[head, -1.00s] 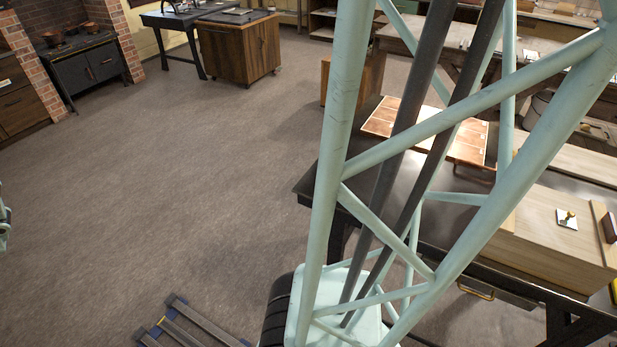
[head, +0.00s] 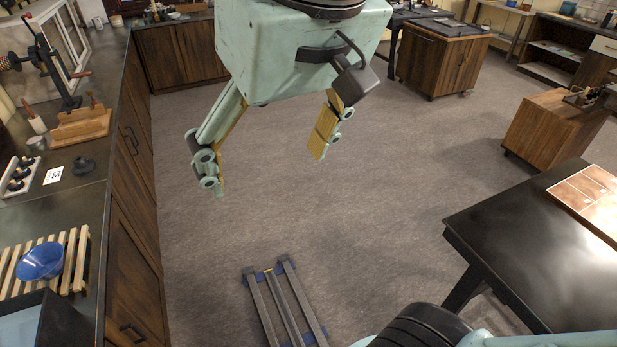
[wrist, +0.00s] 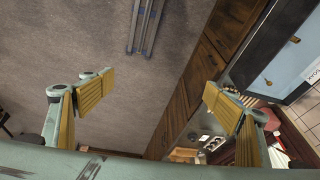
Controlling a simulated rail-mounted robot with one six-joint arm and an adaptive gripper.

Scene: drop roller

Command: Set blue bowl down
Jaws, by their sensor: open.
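The blue bowl (head: 40,261) rests on a slatted wooden rack (head: 77,262) on the left counter in the head view. It looks tilted to one side on the slats. My gripper (head: 268,168) is open and empty in the head view, above the floor to the right of the counter and well apart from the bowl. In the wrist view my gripper (wrist: 158,90) also shows wide open, with nothing between its yellow-padded fingers. I cannot clearly make out the bowl in the wrist view.
The dark left counter (head: 78,196) also carries a wooden holder (head: 82,126), a dark knob-like piece (head: 84,166) and a white rack of dark-topped items (head: 20,178). A dark table (head: 530,250) stands at right. Rails (head: 285,305) lie on the floor. The middle floor is clear.

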